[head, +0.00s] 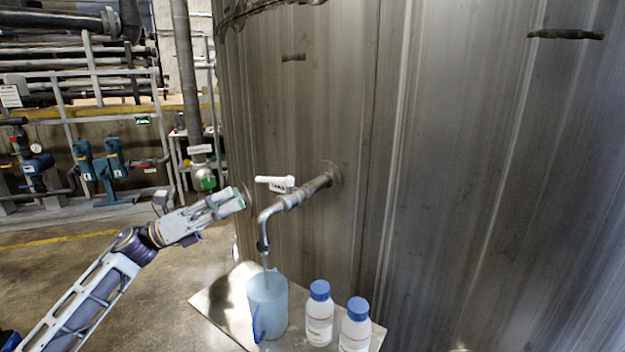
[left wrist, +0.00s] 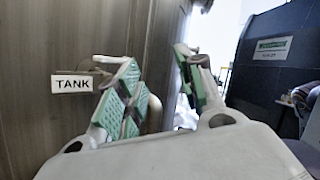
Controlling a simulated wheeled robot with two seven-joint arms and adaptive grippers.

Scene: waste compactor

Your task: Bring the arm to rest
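My left arm (head: 90,300) reaches in from the lower left in the head view. Its gripper (head: 236,198) is raised just left of the white valve handle (head: 275,183), apart from it in the picture. In the left wrist view the gripper (left wrist: 160,85) has its two green-padded fingers spread, with nothing held between them. The metal tap (head: 285,203) comes out of the tank wall and bends down over a blue jug (head: 267,305). My right gripper is not in view.
The jug and two white bottles with blue caps (head: 320,312) (head: 355,325) stand on a small platform (head: 222,308) against the large metal tank (head: 450,150). A TANK label (left wrist: 72,83) shows in the left wrist view. Open floor (head: 60,265) lies to the left, pipes and railings behind.

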